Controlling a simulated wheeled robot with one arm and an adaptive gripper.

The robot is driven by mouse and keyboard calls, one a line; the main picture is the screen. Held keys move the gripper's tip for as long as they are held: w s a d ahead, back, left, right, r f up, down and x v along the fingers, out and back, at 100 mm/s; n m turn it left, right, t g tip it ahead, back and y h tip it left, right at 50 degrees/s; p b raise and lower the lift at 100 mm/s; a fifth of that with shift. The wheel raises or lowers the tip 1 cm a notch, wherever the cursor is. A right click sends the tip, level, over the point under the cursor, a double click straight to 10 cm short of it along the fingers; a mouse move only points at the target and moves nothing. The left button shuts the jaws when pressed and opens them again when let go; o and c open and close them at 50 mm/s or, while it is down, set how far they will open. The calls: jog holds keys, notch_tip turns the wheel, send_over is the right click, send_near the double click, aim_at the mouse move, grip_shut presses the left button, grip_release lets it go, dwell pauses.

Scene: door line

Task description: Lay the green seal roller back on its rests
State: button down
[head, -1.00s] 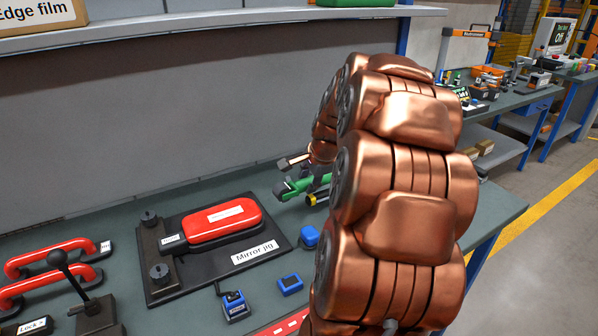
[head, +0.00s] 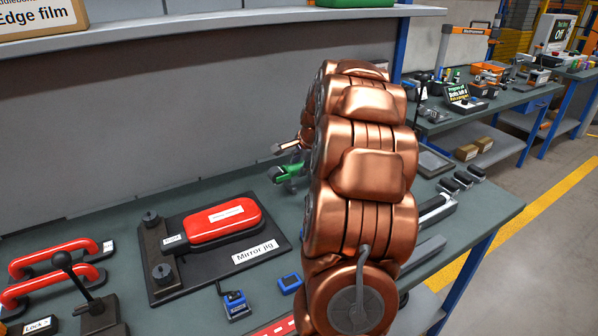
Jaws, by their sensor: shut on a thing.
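The green seal roller (head: 285,173) shows in the head view as a short green body with a grey end, just left of my copper arm, over the back of the bench. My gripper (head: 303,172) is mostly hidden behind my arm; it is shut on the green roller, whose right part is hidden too. The roller appears slightly tilted. Its height above the bench top cannot be told. I cannot make out the rests with certainty.
The mirror jig (head: 276,255) with its red cover (head: 222,220) lies left of my arm. Blue blocks (head: 235,304) sit in front of it. Red handles (head: 50,262) stand at far left. Several black-gripped parts (head: 462,181) and a grey tray (head: 432,162) lie right of my arm.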

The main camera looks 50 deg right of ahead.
jog(key=shift+w+d+f, duration=0.1)
jog(key=shift+w+d, duration=0.2)
jog(key=shift+w, duration=0.1)
notch_tip(320, 180, down, 2)
jog(key=shift+p, duration=0.55)
jog(key=shift+s+a+f, duration=0.15)
jog(key=shift+f, duration=0.65)
jog(key=c, duration=1.1)
grip_release()
jog(key=shift+f, duration=0.1)
jog(key=o, duration=0.4)
jog(key=shift+c, duration=0.2)
jog(key=shift+r, duration=0.25)
